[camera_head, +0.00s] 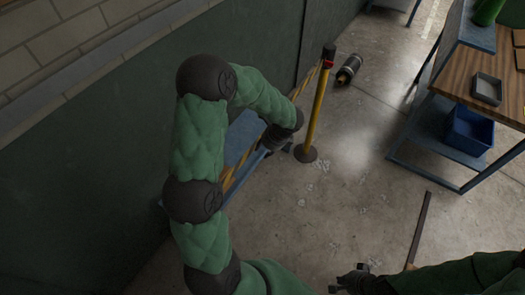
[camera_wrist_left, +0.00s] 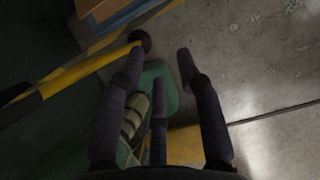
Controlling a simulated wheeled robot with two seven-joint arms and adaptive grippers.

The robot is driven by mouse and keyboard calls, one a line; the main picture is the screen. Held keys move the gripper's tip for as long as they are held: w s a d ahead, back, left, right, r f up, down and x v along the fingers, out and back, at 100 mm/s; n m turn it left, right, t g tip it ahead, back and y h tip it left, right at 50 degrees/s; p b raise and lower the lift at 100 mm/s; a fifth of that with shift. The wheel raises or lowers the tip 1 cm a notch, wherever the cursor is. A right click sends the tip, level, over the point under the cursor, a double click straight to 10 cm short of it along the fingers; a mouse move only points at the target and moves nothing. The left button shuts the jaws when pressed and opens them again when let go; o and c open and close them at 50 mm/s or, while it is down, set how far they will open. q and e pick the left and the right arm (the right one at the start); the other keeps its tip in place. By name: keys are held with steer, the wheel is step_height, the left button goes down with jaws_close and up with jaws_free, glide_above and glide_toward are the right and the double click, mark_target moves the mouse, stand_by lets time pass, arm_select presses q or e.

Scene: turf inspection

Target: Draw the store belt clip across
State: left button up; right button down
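A yellow post (camera_head: 317,105) with a dark round base and a red and black top stands on the floor, right of my left gripper (camera_head: 288,143). A yellow belt (camera_head: 302,86) runs from the post's top down to the left, partly behind my left arm. I cannot make out its clip. In the left wrist view, my left gripper's fingers (camera_wrist_left: 158,75) are spread apart with nothing clearly between them. A yellow and black striped length (camera_wrist_left: 75,72) passes left of them. My right gripper (camera_head: 352,280) is low in the head view, small and dark.
A blue-topped bench (camera_head: 246,132) stands by the green wall, partly behind my left arm. At right are a wooden-topped workbench (camera_head: 460,75) and a blue bin (camera_head: 468,131). A dark strip (camera_head: 420,228) lies on the otherwise open floor.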

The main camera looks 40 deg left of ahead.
arm_select(q)
steer(key=v, duration=0.9)
steer(key=shift+r, duration=0.2)
steer(key=shift+c, duration=0.3)
